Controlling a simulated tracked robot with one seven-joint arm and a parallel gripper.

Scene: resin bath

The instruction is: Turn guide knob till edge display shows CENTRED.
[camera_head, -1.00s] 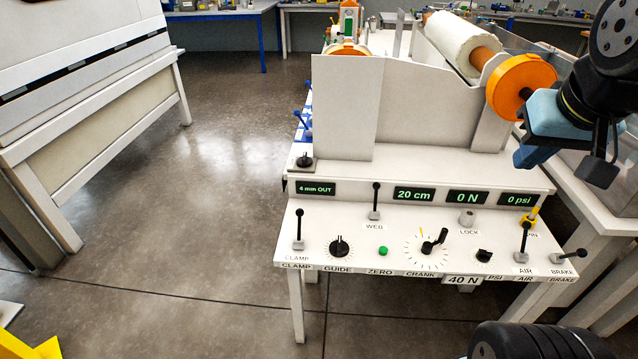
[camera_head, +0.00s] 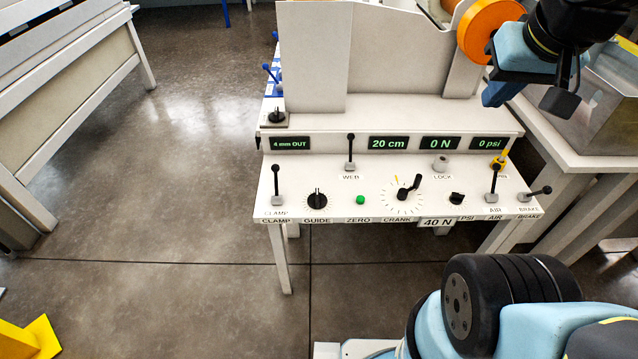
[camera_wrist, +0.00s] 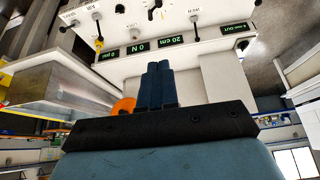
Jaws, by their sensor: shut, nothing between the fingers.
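The guide knob (camera_head: 317,200) is a black round knob on a white dial, above the GUIDE label on the sloped white panel. The edge display (camera_head: 290,144) above it reads "4 mm OUT" in green; it also shows upside down in the wrist view (camera_wrist: 237,28). My gripper (camera_head: 492,96) is at the upper right in the head view, well above the panel and far from the guide knob. Its blue fingers lie together, shut and empty, in the wrist view (camera_wrist: 159,70).
The panel also bears the clamp lever (camera_head: 276,183), web lever (camera_head: 350,152), green zero button (camera_head: 360,200), crank (camera_head: 407,190), psi knob (camera_head: 457,198), air lever (camera_head: 493,181) and brake lever (camera_head: 537,191). An orange roller end (camera_head: 490,28) is close to my gripper. Open floor (camera_head: 170,190) lies left.

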